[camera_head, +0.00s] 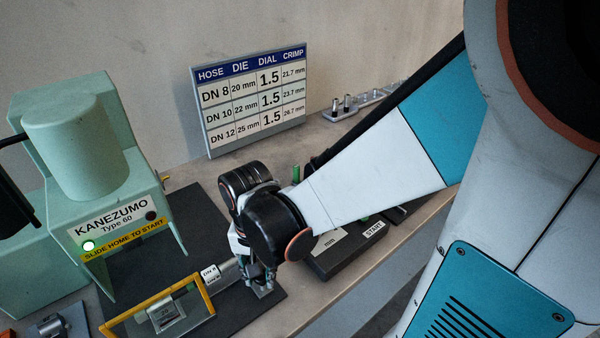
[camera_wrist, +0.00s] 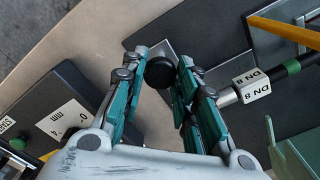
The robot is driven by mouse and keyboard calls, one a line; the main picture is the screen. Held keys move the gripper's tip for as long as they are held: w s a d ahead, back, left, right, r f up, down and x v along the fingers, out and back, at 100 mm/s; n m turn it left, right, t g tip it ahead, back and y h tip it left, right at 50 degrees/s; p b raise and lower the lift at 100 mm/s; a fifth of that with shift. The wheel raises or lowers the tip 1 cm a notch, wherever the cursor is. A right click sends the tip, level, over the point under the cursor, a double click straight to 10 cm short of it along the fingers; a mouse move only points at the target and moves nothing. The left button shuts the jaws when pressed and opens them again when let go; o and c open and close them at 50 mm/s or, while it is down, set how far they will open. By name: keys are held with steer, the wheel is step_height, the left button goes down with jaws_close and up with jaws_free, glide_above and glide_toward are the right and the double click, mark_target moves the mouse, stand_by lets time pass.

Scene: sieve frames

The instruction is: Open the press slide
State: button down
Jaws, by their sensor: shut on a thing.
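The pale green press (camera_head: 70,160), marked KANEZUMO Type 60 and SLIDE HOME TO START, stands at the left with a green lamp lit. A yellow frame (camera_head: 199,290) sticks out in front of it around a small labelled plate; its bar also shows in the wrist view (camera_wrist: 285,30). My gripper (camera_head: 260,287) is low over the dark mat, right of the yellow frame. In the wrist view my gripper (camera_wrist: 160,75) is shut on a round black knob (camera_wrist: 159,72) above a grey metal plate. The head view hides the knob. How the knob joins the slide is unclear.
A hose end tagged DN 8 (camera_wrist: 254,84) lies close beside my fingers. A dark box with a START label (camera_head: 345,252) stands to the right. A hose chart (camera_head: 250,98) stands behind. The bench's front edge is close by.

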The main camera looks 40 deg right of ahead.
steer(key=shift+s, duration=0.15)
steer(key=c, duration=1.2)
jaws_free()
step_height(320, 180, up, 12)
steer(key=shift+f, duration=0.1)
step_height(320, 180, up, 2)
steer(key=n+t, duration=0.3)
steer(key=n, duration=0.1)
steer(key=n+t, duration=0.4)
steer(key=n, duration=0.1)
steer(key=shift+a, duration=0.1)
